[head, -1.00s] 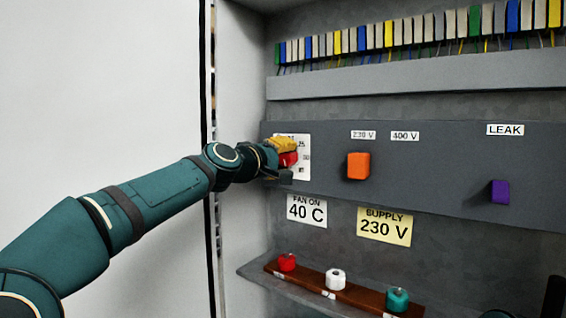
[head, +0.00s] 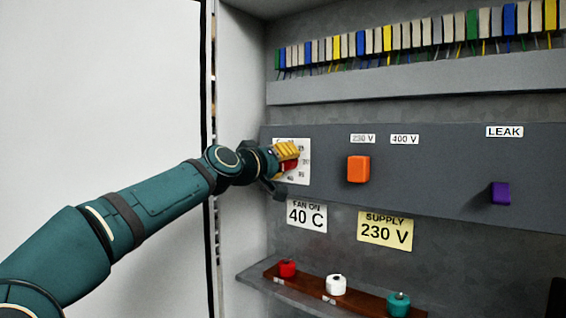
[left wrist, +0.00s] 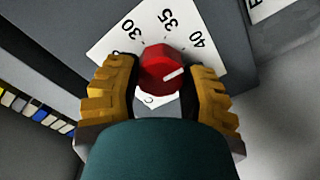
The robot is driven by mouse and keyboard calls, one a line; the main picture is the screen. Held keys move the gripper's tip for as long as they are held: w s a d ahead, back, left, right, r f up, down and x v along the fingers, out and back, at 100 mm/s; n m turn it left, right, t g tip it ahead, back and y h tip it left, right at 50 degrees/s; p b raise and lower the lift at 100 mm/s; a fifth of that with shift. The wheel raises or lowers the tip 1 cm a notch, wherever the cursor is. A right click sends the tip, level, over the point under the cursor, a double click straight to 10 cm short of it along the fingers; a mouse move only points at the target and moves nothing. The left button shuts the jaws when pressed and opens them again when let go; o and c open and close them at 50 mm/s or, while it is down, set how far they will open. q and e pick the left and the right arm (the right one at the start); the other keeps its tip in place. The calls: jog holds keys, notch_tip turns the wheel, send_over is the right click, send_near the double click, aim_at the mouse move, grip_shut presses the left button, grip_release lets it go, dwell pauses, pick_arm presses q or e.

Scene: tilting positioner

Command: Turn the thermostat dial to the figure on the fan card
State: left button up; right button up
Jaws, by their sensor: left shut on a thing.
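The thermostat dial is a red knob (left wrist: 160,66) with a white pointer line, on a white scale plate (head: 303,175). In the left wrist view the figures 30, 35 and 40 show around it. The pointer line aims to the right side, toward the 40 side; I cannot tell whether it is exactly on 40. My left gripper (head: 288,163) is shut on the knob, one yellow finger on each side. The fingers hide part of the scale. The fan card (head: 306,215) below the plate reads "FAN ON 40 C". My right gripper is not in view.
An orange knob (head: 358,169) and a purple knob (head: 500,193) sit on the panel to the right. A yellow supply card (head: 385,230) reads 230 V. Below, a shelf strip holds red (head: 287,268), white (head: 336,285) and teal (head: 398,304) caps.

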pick_arm(q)
jog(key=o, duration=1.2)
jog(key=v, duration=1.2)
